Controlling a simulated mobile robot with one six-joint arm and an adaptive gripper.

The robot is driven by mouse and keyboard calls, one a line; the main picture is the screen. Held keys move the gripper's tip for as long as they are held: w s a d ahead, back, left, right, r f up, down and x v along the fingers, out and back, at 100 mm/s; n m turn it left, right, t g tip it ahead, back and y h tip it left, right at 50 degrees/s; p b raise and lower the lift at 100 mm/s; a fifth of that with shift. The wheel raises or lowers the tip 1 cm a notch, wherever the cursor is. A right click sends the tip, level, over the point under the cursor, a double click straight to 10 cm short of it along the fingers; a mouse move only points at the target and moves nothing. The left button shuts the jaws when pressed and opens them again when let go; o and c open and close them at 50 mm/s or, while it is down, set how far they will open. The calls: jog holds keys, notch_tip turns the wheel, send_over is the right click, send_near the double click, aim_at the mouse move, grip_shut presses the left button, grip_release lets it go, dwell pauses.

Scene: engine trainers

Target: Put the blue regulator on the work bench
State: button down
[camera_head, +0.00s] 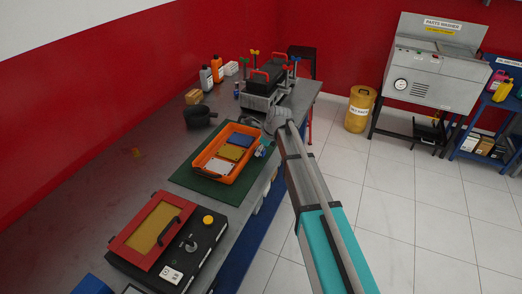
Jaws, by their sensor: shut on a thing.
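The blue regulator (239,140) is a flat blue block at the far end of the orange tray (198,164), beyond a yellow block (231,153) and a white block (221,166). My gripper (252,145) is at the tray's right side, small in the picture and partly hidden by my wrist. It appears shut on the blue regulator; its fingertips are not clear. Whether the block touches the tray floor cannot be told. The tray sits on a green mat (196,184) on the grey work bench (135,172).
A black case with a red-framed lid (150,235) stands nearer on the bench. A dark pot (200,116), bottles (206,78) and a machine with red handles (264,88) stand farther back. Bare bench lies left of the mat. A yellow drum (360,108) stands on the floor.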

jog(key=s+d+r+p, duration=0.3)
jog(key=s+r+p, duration=0.7)
jog(key=s, duration=0.3)
jog(key=shift+s+d+r, duration=0.25)
jog(key=shift+s+r, duration=0.05)
jog(key=shift+r, duration=0.15)
jog(key=shift+s, duration=0.1)
dwell(0.6)
jog(key=shift+s+a+r, duration=0.1)
jog(key=shift+s+r, duration=0.05)
jog(key=shift+s, duration=1.05)
jog(key=w+a+f+b, duration=0.1)
jog(key=w+f+b, duration=0.1)
jog(key=w+f, duration=0.1)
jog(key=w+a+f+b, duration=0.1)
jog(key=w+f+b, duration=0.2)
jog(key=w, duration=0.2)
jog(key=w+a+f+b, duration=0.2)
jog(key=w+f+b, duration=0.1)
jog(key=w, duration=0.1)
jog(key=shift+w, duration=0.3)
